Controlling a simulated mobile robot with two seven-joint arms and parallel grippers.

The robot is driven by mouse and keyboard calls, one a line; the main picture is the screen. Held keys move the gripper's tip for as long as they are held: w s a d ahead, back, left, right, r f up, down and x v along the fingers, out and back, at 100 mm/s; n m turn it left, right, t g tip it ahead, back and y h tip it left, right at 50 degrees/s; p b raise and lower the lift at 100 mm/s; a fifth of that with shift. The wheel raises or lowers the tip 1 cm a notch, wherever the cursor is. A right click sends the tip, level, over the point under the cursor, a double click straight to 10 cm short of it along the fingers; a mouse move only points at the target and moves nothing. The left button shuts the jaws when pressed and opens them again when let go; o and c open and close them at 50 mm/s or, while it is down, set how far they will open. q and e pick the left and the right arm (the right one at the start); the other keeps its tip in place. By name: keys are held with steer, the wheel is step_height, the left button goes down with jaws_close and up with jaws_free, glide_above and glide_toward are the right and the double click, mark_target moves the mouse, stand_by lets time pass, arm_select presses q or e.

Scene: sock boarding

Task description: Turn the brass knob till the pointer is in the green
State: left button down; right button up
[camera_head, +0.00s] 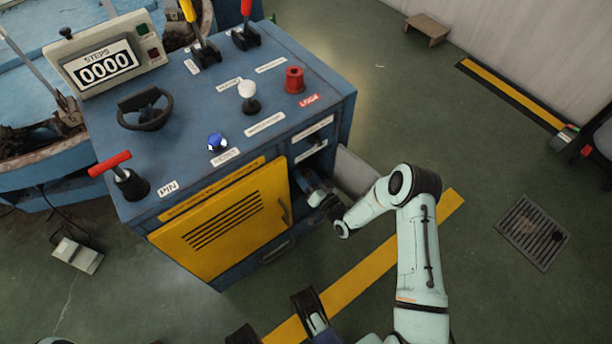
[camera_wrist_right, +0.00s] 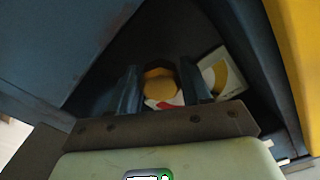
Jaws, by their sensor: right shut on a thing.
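The brass knob (camera_wrist_right: 160,86) shows in the right wrist view, inside a dark recess of the blue cabinet (camera_head: 330,95). My right gripper (camera_wrist_right: 163,78) has one finger on each side of the knob and is shut on it. In the head view the right gripper (camera_head: 318,194) reaches into the opening beside the yellow door, and the knob is hidden there. A pale dial plate (camera_wrist_right: 222,74) with a yellow band stands just right of the knob, partly covered by a finger. I cannot make out its pointer or any green.
The yellow door (camera_head: 225,225) is close to the left of my right gripper. The cabinet top carries a black handwheel (camera_head: 145,108), a red T-handle (camera_head: 112,164), levers and a step counter (camera_head: 104,67). The floor to the right is open, with a drain grate (camera_head: 533,232).

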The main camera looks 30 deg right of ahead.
steer(key=m, duration=0.4)
steer(key=shift+s+m, duration=0.1)
steer(key=shift+m, duration=0.2)
arm_select(q)
steer(key=shift+w+r, duration=0.3)
steer(key=shift+w, duration=0.15)
arm_select(e)
steer(key=m, duration=0.4)
steer(key=shift+a+m, duration=0.1)
steer(key=shift+m, duration=0.2)
steer(key=o, duration=1)
arm_select(q)
steer(key=w+d+r+t+p, duration=0.1)
steer(key=w+r+t+p, duration=0.1)
steer(key=w+r, duration=0.3)
steer(key=shift+w+r+t+p, duration=0.3)
steer(key=shift+w+p, duration=0.35)
steer(key=shift+p, duration=0.15)
arm_select(e)
steer(key=s, duration=0.9)
steer(key=s+d, duration=0.1)
steer(key=s, duration=0.3)
steer(key=shift+s, duration=0.15)
arm_select(q)
steer(key=shift+f, duration=0.1)
